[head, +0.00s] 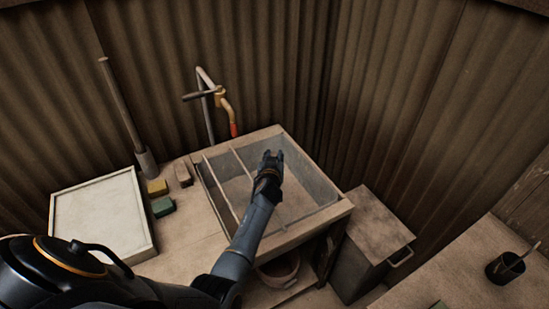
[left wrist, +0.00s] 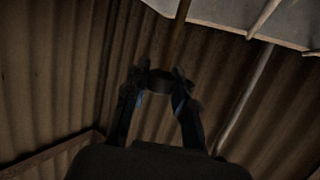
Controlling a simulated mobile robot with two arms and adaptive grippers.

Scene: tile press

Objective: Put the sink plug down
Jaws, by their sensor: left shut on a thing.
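My left gripper (head: 272,158) is over the grey sink (head: 311,178), near the middle of its far half. In the left wrist view its two fingers (left wrist: 158,80) are shut on a small dark round piece (left wrist: 160,82), which looks like the sink plug. In the head view the plug is hidden by the gripper or too small to make out. I cannot tell how high above the sink floor it is held. The sink's drain is not visible. My right gripper is not in view.
A brass tap (head: 222,97) with a red tip stands behind the sink. Left of the sink are a yellow sponge (head: 157,187), a green block (head: 163,206), a brown block (head: 183,174) and a white tray (head: 100,216). A dark bin (head: 372,240) stands at right.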

